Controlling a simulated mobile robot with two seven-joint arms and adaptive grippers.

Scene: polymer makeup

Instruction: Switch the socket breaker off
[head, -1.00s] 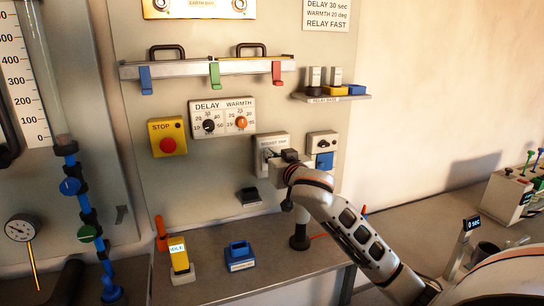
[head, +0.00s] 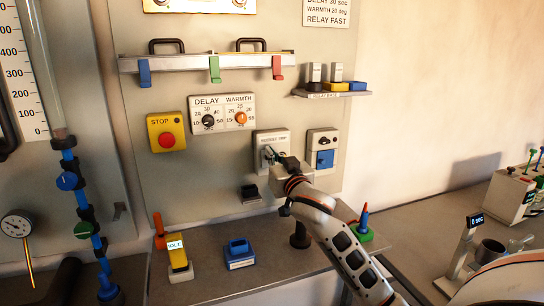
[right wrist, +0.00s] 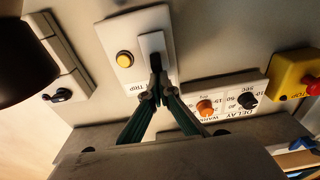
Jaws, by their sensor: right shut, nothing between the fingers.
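The socket breaker (head: 264,136) is a pale plate on the upright panel, its label only partly readable. In the right wrist view its white plate (right wrist: 152,42) carries a black toggle lever (right wrist: 155,63), beside a yellow button (right wrist: 125,59). My right gripper (head: 271,155) is at the front of this plate. In the right wrist view its fingertips (right wrist: 157,94) are together, with nothing between them, right by the end of the lever. I cannot tell whether they touch it. My left gripper is not in view.
A box with a blue switch (head: 324,158) is close on the right. The DELAY and WARMTH dials (head: 222,114) and the yellow STOP box (head: 166,132) are to the left. A black holder (head: 250,194) juts out below. A blue block (head: 239,254) stands on the bench.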

